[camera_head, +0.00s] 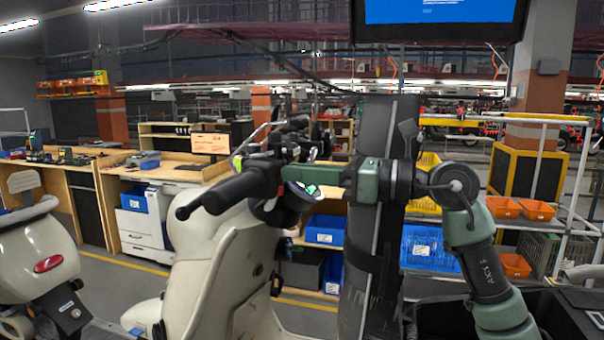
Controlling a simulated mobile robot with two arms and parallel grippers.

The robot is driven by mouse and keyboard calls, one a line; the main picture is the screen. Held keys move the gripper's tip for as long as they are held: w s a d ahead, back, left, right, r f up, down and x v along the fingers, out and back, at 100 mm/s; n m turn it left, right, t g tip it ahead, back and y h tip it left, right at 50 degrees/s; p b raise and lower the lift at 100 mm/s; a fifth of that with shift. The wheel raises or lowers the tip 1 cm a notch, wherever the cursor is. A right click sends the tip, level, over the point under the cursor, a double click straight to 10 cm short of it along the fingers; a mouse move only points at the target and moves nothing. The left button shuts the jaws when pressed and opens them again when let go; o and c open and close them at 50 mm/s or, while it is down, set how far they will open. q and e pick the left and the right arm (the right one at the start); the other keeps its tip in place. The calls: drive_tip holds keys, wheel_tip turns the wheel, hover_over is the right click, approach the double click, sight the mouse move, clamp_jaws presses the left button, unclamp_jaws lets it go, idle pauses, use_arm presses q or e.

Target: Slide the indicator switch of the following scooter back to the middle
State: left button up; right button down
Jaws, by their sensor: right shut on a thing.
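A beige scooter (237,262) stands in the middle, its handlebar turned toward me. Its black rubber grip (235,188) and brake lever point left. My right gripper (287,173) reaches in from the right on a green and grey arm. Its fingertips are at the switch housing, just inboard of the grip, and are shut on a small part there. The indicator switch itself is hidden or too small to make out, so its position cannot be told. A round dark instrument with a lit green face (304,190) sits just below the fingers. My left gripper is not in view.
Another beige scooter (38,262) with a red tail light stands at the far left. A dark upright post (375,225) stands close behind my right wrist. Wooden workbenches (85,190), blue bins (428,246) and orange bins (515,266) lie beyond. A monitor (438,12) hangs overhead.

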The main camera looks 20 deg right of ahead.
drive_tip(key=shift+s+a, duration=0.2)
drive_tip(key=shift+s, duration=0.1)
drive_tip(key=c, duration=1.4)
unclamp_jaws()
drive_tip(key=b+v, duration=0.4)
drive_tip(key=v, duration=0.4)
